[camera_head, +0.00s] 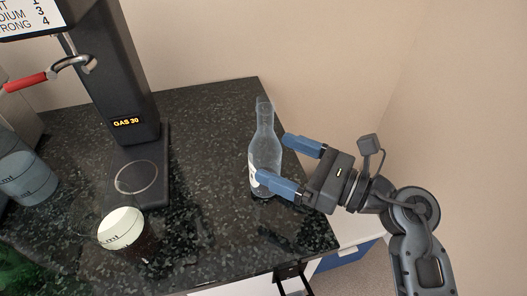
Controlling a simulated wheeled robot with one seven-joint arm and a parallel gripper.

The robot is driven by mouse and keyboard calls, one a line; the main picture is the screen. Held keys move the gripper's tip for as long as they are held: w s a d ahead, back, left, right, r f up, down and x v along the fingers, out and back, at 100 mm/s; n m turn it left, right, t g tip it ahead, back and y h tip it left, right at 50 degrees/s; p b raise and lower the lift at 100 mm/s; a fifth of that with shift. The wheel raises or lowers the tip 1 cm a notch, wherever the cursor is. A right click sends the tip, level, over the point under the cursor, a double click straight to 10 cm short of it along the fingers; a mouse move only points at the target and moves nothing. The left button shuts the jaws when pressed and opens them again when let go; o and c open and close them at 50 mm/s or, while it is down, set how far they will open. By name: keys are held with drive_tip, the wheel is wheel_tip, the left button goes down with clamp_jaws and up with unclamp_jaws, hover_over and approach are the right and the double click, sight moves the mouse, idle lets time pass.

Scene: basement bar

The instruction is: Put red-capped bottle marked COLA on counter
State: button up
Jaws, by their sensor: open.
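A clear glass bottle (265,149) with a partly visible white label stands upright near the right edge of the dark speckled counter (215,225). Its top is clear and I see no red cap; no COLA marking can be read. My gripper (289,164) is open just right of the bottle, with blue fingertips pointing at it. The nearer finger overlaps the bottle's lower body in the picture and the farther finger is to its right. I cannot tell whether either finger touches it. No red-capped bottle shows in this view.
A tall black machine (120,75) with a "GAS 30" display stands at the left. A dark cup with a pale top (121,230) is in front of it. Clear containers (25,170) and something green (15,270) are at far left. Walls stand behind and right.

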drive_tip(key=v, duration=0.6)
drive_tip(key=shift+d+b, duration=0.25)
drive_tip(key=shift+b, duration=0.15)
drive_tip(key=shift+s, duration=0.2)
drive_tip(key=s+d+f+n+t+h, duration=0.1)
drive_tip(key=s+d+n+h, duration=0.3)
drive_tip(key=s+n, duration=0.4)
drive_tip(key=s+d+f+n+t+h, duration=0.1)
drive_tip(key=s+d+n+t+h, duration=0.2)
drive_tip(key=s, duration=1)
drive_tip(key=s+d+f+n+t+h, duration=0.2)
drive_tip(key=s+d+n+h, duration=0.3)
drive_tip(key=s+n+h, duration=0.3)
drive_tip(key=s+n, duration=0.2)
drive_tip(key=n, duration=0.2)
drive_tip(key=shift+s+d+n+h, duration=0.3)
drive_tip(key=shift+n+h, duration=0.1)
